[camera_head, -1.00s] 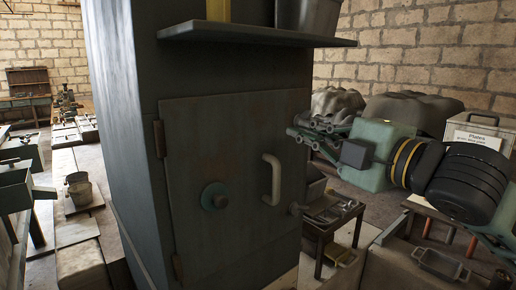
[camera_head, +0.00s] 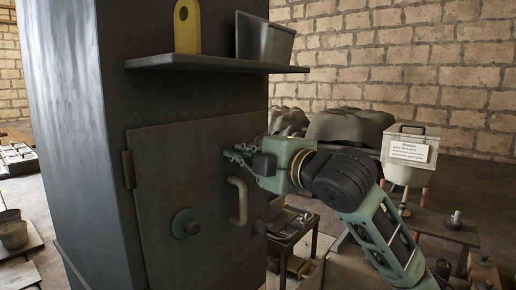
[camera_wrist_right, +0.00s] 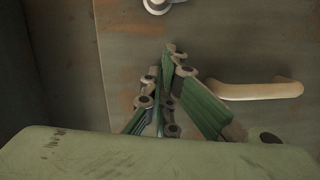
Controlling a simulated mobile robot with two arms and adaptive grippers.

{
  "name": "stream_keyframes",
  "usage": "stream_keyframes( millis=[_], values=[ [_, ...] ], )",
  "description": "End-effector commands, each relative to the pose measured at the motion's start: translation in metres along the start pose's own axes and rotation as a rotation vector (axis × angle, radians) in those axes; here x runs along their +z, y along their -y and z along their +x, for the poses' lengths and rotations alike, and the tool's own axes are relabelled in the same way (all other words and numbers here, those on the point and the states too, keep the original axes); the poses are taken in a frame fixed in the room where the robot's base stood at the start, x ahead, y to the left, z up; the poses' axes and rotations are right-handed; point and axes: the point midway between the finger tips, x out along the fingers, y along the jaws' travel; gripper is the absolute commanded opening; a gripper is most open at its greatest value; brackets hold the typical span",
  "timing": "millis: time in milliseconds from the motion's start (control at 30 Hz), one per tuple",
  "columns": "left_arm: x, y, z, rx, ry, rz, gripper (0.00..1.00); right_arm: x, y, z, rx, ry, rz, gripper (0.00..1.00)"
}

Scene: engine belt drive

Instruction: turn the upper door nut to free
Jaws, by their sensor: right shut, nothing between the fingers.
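The grey-green cabinet door (camera_head: 160,170) is closed, with a pale curved handle (camera_head: 237,203) on it. In the right wrist view a round grey metal nut (camera_wrist_right: 157,5) shows at the top edge, partly cut off. I take it for the upper door nut; in the head view my right gripper seems to hide it. My right gripper (camera_head: 228,155) is in front of the door, above the handle. Its fingers (camera_wrist_right: 168,50) are together and empty, apart from the nut and beside the handle (camera_wrist_right: 255,90). A lower door fitting (camera_head: 262,228) shows by the door's right edge. My left gripper is out of view.
A round green-rimmed knob (camera_head: 186,223) sits left of the handle. A shelf (camera_head: 215,65) juts out above the door, holding a yellow part (camera_head: 187,30) and a metal bin (camera_head: 264,40). A low table (camera_head: 300,230) stands right of the cabinet.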

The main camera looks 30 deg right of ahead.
Motion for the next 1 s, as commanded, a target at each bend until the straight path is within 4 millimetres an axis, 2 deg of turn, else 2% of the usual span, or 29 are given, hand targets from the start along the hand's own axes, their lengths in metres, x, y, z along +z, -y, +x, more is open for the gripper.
stream_keyframes(
  millis=[33,233,667,1000],
  values=[
    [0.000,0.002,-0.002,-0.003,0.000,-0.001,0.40,0.014,0.001,0.002,-0.004,0.015,0.004,0.00],
    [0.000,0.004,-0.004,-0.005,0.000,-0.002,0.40,0.032,0.001,0.006,-0.002,0.010,0.002,0.00],
    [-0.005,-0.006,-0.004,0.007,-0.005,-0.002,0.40,0.035,0.001,0.006,0.000,0.009,-0.004,0.00],
    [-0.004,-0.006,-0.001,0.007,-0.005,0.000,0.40,0.047,0.008,0.009,0.037,0.014,-0.160,0.00]
  ],
)
